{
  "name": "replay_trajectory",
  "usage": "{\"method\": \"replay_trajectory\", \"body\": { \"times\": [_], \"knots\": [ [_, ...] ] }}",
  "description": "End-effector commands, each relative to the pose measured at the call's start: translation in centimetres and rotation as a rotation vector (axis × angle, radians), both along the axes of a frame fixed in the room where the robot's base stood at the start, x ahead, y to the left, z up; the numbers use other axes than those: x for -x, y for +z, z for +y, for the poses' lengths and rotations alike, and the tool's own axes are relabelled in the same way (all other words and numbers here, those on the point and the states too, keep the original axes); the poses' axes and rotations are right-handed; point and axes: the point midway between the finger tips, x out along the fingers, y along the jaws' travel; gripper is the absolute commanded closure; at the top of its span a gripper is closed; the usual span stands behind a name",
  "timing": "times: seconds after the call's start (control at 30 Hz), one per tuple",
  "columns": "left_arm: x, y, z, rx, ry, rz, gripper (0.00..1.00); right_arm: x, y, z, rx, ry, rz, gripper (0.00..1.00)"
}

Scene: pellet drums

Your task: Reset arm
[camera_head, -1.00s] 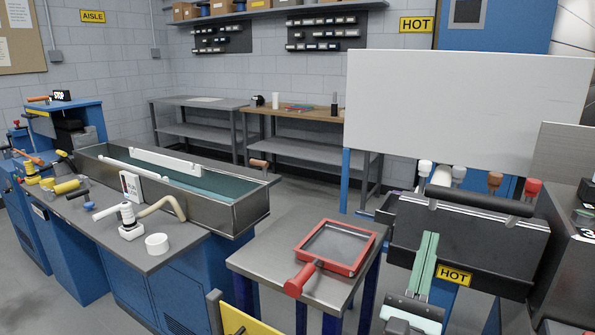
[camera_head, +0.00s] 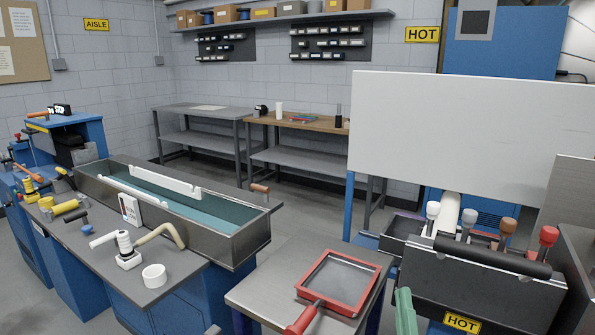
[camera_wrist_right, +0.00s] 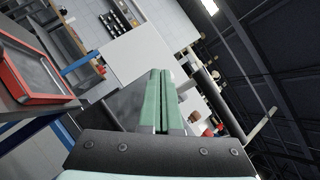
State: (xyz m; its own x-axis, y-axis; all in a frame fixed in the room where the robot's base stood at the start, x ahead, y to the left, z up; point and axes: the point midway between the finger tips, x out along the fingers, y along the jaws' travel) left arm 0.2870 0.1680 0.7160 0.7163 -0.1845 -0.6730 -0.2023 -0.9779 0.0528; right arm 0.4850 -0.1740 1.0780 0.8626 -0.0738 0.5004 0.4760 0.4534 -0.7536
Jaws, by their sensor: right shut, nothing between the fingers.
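My right gripper (camera_head: 404,300) shows at the bottom of the head view, only the tip of its green fingers in frame, in front of the black hot box. In the right wrist view its two green fingers (camera_wrist_right: 160,100) lie side by side, shut and empty. They touch nothing that I can see. The rest of my right arm is out of the head view. My left gripper is in neither view.
A red-framed screen (camera_head: 339,281) lies on a metal table left of the gripper. The black hot box (camera_head: 480,285) with several knobbed handles stands to the right. A white panel (camera_head: 470,130) rises behind. A long trough (camera_head: 228,239) is at left.

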Motion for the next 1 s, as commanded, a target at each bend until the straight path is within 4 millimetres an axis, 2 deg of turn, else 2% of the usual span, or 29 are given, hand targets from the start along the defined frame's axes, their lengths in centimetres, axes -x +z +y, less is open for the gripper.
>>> {"method": "replay_trajectory", "body": {
  "times": [0.03, 0.13, 0.2, 0.27, 0.3, 0.4, 0.5, 0.6, 0.7, 1.0],
  "knots": [
    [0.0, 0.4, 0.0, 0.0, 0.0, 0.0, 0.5, 0.7, -3.8, 1.2, 0.233, -0.018, 0.119, 1.0],
    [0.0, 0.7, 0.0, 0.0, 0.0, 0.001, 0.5, 2.7, -11.0, 3.2, 0.69, -0.019, 0.299, 1.0],
    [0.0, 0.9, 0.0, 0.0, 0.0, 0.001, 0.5, 4.7, -16.0, 3.8, 0.982, 0.01, 0.399, 1.0],
    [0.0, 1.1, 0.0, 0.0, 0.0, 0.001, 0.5, 6.9, -20.0, 4.0, 1.219, 0.05, 0.47, 1.0],
    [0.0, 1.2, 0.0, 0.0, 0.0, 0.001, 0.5, 8.5, -22.6, 3.9, 1.369, 0.085, 0.509, 1.0],
    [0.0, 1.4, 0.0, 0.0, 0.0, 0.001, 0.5, 12.6, -27.8, 3.1, 1.693, 0.188, 0.576, 1.0],
    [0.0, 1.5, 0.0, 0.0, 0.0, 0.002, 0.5, 16.1, -31.4, 2.0, 1.935, 0.288, 0.609, 1.0],
    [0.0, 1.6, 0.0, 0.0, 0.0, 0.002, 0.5, 18.6, -33.5, 1.1, 2.09, 0.364, 0.617, 1.0],
    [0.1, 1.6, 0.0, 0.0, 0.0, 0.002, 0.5, 19.8, -34.5, 0.6, 2.164, 0.404, 0.617, 1.0],
    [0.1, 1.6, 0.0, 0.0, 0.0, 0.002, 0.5, 19.9, -34.6, 0.6, 2.172, 0.408, 0.617, 1.0]
  ]
}}
